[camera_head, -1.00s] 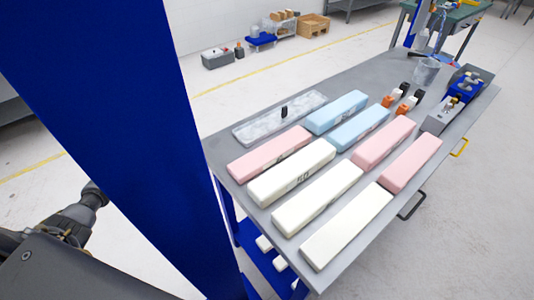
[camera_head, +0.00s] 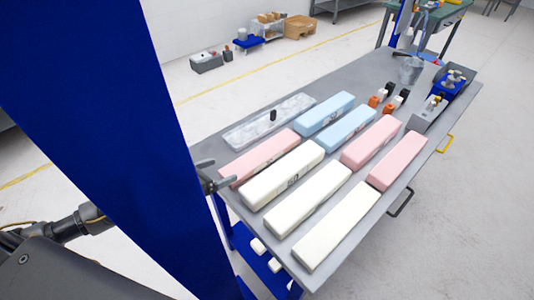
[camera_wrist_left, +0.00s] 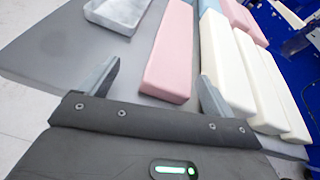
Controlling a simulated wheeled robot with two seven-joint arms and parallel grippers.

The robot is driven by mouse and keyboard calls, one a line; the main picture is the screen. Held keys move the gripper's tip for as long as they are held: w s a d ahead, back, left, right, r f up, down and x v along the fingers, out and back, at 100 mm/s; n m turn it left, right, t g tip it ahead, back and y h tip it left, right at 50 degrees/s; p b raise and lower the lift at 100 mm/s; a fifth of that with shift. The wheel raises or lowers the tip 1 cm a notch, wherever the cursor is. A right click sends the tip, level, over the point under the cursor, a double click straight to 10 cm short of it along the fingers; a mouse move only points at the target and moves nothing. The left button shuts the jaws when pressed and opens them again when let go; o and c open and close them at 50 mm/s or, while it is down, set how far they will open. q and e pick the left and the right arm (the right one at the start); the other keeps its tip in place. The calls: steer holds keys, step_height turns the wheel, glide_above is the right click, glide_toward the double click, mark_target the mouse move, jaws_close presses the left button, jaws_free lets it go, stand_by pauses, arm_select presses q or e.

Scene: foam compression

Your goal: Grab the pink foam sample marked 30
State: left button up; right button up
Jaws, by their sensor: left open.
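Three pink foam blocks lie on the grey table. One (camera_head: 259,157) is at the near left end, beside the white blocks. The others are the middle one (camera_head: 371,142) and the right one (camera_head: 397,161). The markings are too small to read surely. My left gripper (camera_head: 212,178) is open and empty at the table's left edge, close to the near end of the left pink block, partly hidden by the blue post. In the left wrist view this pink block (camera_wrist_left: 171,55) lies ahead, between and beyond the two open fingers (camera_wrist_left: 155,85). My right gripper is not in view.
Three white blocks (camera_head: 320,226) lie close beside the pink ones, and two blue blocks (camera_head: 324,114) lie behind. A clear tray (camera_head: 262,124) sits left of them. A blue post (camera_head: 110,130) stands in front. Small bottles (camera_head: 388,98) and a blue device (camera_head: 453,85) are at the far end.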

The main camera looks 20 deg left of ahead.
mark_target(232, 172)
arm_select(q)
steer(key=shift+s+d+r+m, duration=0.2)
steer(key=shift+s+m, duration=0.1)
steer(key=shift+s, duration=0.2)
steer(key=shift+s+d+r+m, duration=0.15)
steer(key=shift+s+m, duration=0.15)
steer(key=shift+s, duration=0.15)
steer(key=shift+s+f+m+g+h+p, duration=0.3)
steer(key=shift+s+m+g+p, duration=0.1)
steer(key=shift+s+m, duration=0.1)
steer(key=shift+w+d+f, duration=0.1)
steer(key=shift+w+d, duration=0.15)
steer(key=shift+w, duration=0.25)
steer(key=shift+w+d+f+p, duration=0.3)
steer(key=shift+w+d+p, duration=0.1)
steer(key=shift+w, duration=0.1)
steer(key=p+x, duration=0.2)
steer(key=x, duration=0.2)
steer(key=shift+w+a+r+p, duration=0.1)
steer(key=shift+w+p, duration=0.25)
steer(key=shift+p, duration=0.05)
steer(key=shift+w+f, duration=0.25)
steer(key=shift+w, duration=0.05)
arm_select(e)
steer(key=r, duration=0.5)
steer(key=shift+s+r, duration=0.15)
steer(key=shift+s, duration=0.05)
